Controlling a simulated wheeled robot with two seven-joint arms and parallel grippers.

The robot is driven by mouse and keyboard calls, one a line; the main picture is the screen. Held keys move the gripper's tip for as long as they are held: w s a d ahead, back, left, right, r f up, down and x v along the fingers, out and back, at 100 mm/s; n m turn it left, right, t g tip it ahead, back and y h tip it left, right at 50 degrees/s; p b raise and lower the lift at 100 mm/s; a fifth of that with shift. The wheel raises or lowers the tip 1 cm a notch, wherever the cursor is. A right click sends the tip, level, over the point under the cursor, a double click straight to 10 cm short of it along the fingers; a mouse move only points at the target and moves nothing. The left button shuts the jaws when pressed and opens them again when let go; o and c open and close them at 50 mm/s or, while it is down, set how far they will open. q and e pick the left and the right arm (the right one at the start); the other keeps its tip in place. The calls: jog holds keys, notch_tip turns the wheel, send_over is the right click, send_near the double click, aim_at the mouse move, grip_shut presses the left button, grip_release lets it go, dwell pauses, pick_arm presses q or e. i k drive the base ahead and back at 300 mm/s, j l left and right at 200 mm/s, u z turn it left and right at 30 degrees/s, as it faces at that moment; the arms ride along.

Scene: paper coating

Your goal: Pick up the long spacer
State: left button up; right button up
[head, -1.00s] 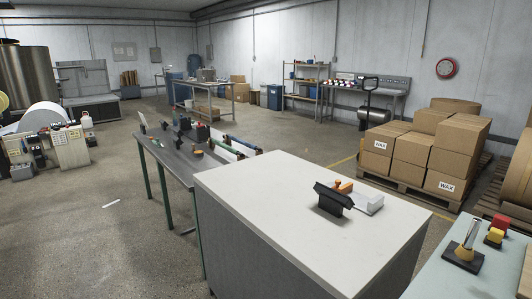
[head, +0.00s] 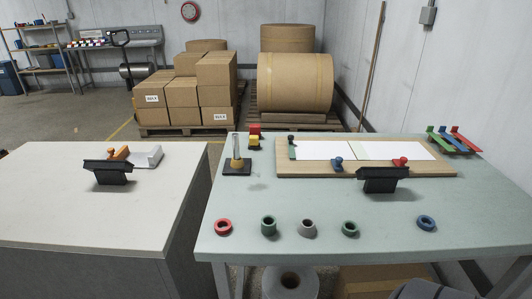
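Several ring-shaped spacers stand in a row along the front of the pale green table (head: 210,242). From left they are a flat red ring (head: 223,233), a dark green ring (head: 269,231), a grey ring (head: 307,233), a green ring (head: 350,233) and a flat blue ring (head: 426,227). The dark green one at left looks tallest, with the grey one close to it; I cannot tell for certain which is the long spacer. All stand apart from each other. Neither of my grippers is in view.
Behind the spacers are a metal post on a black base (head: 237,168), a black stand (head: 383,183) and a wooden board with white sheets (head: 455,171). A coloured rack (head: 455,140) stands at back right. A white-topped table (head: 60,220) is left, across a narrow gap.

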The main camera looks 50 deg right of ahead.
aim_at(268, 222)
jog(key=z, duration=1.55)
